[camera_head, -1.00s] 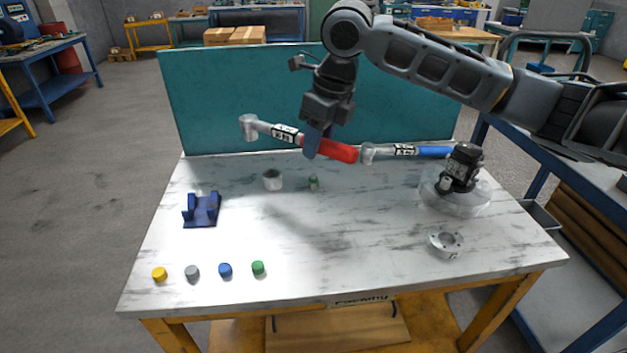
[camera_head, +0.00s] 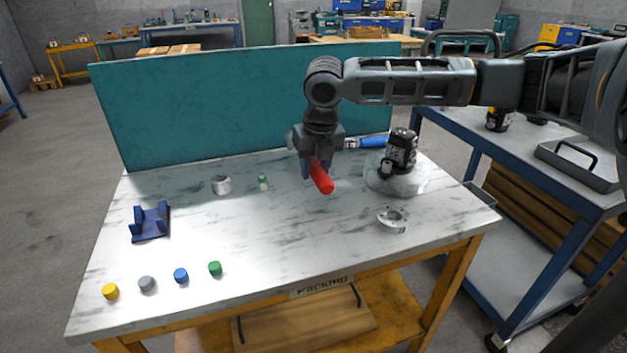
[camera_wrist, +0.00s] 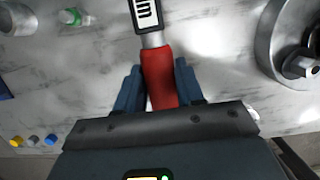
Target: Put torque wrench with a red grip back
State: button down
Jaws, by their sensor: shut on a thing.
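The torque wrench with the red grip (camera_head: 322,180) is in my gripper (camera_head: 313,168), which is shut on the red handle. In the head view the grip tilts down towards the front, above the table, and the wrench's head is hidden behind my gripper. In the wrist view the red grip (camera_wrist: 159,76) lies between my blue fingers (camera_wrist: 160,90), and the shaft with a white label (camera_wrist: 145,14) runs off the top edge. A blue-gripped torque wrench (camera_head: 372,142) is behind, at the back of the table, partly hidden by my arm.
A blue cradle (camera_head: 151,222) is at the left. Several coloured caps (camera_head: 181,275) line the front left. A teal panel (camera_head: 220,110) closes the back.

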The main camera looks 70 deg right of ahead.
jog(key=shift+f, duration=1.85)
jog(key=c, duration=0.7)
grip_release()
jog(key=shift+f, duration=0.1)
jog(key=v, duration=1.2)
jog(key=shift+d, duration=0.1)
